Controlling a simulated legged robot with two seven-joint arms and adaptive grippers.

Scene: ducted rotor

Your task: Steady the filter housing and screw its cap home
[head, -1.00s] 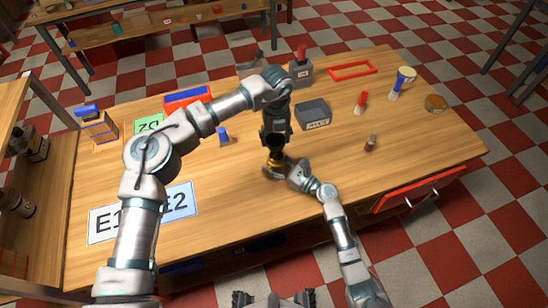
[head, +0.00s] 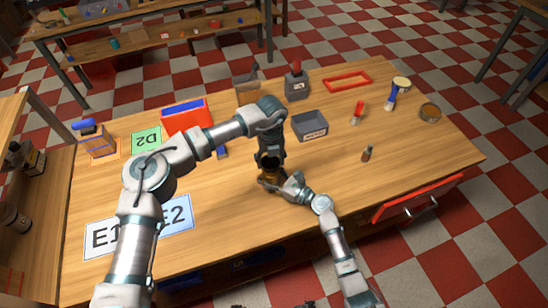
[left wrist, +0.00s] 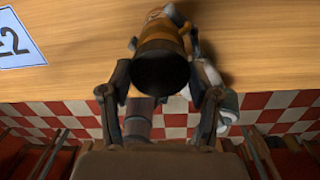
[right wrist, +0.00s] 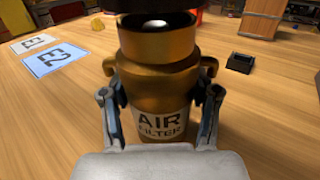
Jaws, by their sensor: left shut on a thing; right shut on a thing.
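The filter housing (right wrist: 160,85) is a brass-coloured cylinder labelled AIR FILTER with side lugs, upright on the table in the right wrist view. My right gripper (right wrist: 160,108) is shut on its body from both sides. The housing also shows in the head view (head: 271,177). The black cap (left wrist: 160,72) is between the fingers of my left gripper (left wrist: 160,95), which is shut on it from above. In the right wrist view the cap's dark underside (right wrist: 165,5) is over the housing's mouth, with a pale round spot below it. Whether cap and rim touch is unclear.
A grey bin (head: 310,125), a small dark bottle (head: 367,153) and a red-and-blue bin (head: 187,117) stand on the table (head: 230,225). Mats marked E1 (head: 108,237) and E2 (head: 176,214) lie at left. A red drawer (head: 417,198) is open at right. The front middle is clear.

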